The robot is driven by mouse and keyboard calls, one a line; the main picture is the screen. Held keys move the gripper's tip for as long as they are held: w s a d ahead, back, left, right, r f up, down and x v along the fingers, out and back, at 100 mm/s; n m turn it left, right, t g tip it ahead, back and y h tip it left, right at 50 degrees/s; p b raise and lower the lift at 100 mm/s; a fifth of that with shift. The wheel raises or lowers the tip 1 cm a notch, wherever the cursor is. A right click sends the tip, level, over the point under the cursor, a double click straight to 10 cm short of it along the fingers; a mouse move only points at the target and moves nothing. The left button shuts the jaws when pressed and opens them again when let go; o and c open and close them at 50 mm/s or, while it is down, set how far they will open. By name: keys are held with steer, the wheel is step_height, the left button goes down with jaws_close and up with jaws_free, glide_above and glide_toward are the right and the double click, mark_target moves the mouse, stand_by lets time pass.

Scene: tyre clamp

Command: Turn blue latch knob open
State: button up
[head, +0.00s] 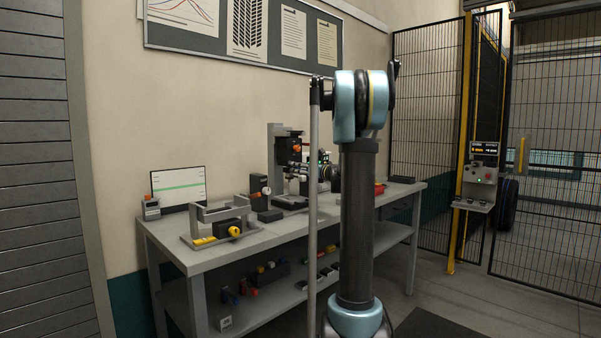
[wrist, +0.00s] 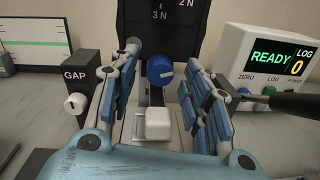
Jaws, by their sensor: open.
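The blue knob (wrist: 160,71) sits at the centre of the wrist view, on the front of a dark upright block (wrist: 160,28) marked "3 N" and "2 N". My gripper (wrist: 162,62) is open, with one finger to the left of the knob and one to the right. Gaps show between the fingers and the knob, so it is not gripped. A white block (wrist: 152,124) sits below the knob, between the fingers. I cannot pick out the blue knob in the head view, where my arm covers part of the bench.
A black box marked GAP (wrist: 82,80) with a white knob stands left of the fingers. A white READY display (wrist: 262,65) stands at the right, with a dark rod before it. The grey workbench (head: 205,258) holds a yellow-knobbed fixture (head: 222,228) at left.

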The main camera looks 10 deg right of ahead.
steer(key=shift+w+a, duration=0.1)
steer(key=shift+w, duration=0.05)
jaws_close()
steer(key=shift+n, duration=2.4)
jaws_free()
